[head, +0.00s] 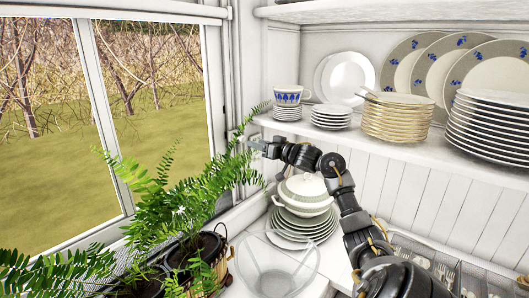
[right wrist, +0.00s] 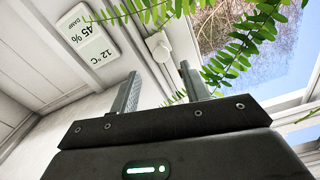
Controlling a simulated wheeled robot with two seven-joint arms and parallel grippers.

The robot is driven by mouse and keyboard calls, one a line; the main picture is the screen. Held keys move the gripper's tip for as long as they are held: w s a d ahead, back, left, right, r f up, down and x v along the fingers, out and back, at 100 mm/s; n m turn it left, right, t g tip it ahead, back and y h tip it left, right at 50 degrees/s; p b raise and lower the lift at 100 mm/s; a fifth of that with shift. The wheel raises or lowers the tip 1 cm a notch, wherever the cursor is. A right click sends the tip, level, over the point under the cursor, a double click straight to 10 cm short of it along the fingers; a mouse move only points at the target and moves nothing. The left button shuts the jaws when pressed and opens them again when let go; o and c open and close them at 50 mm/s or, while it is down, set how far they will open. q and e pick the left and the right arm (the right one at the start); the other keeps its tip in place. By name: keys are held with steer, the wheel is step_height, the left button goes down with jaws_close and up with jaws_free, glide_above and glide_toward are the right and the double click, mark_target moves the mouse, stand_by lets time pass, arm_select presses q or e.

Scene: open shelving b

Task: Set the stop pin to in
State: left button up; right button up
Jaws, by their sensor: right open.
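A small white fitting with a rounded knob (right wrist: 158,45) sits on the white window frame in the right wrist view; it looks like the stop pin. I cannot tell whether it is in or out. My right gripper (right wrist: 158,82) is open and empty, its two grey fingers pointing toward the fitting, one on either side of it in the picture. They appear short of it. In the head view my right gripper (head: 256,145) is at the window's right-hand frame, beside the fern tips, and the fitting is too small there to make out. My left gripper is not in view.
Fern fronds (right wrist: 240,45) hang close to the fingers. A white display (right wrist: 87,35) reading 12 °C and 45% is nearby. A potted fern (head: 205,190), a glass bowl (head: 278,268), a lidded tureen on stacked plates (head: 305,190) and a crockery shelf (head: 400,145) surround the arm.

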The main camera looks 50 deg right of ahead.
steer(key=shift+s, duration=1.2)
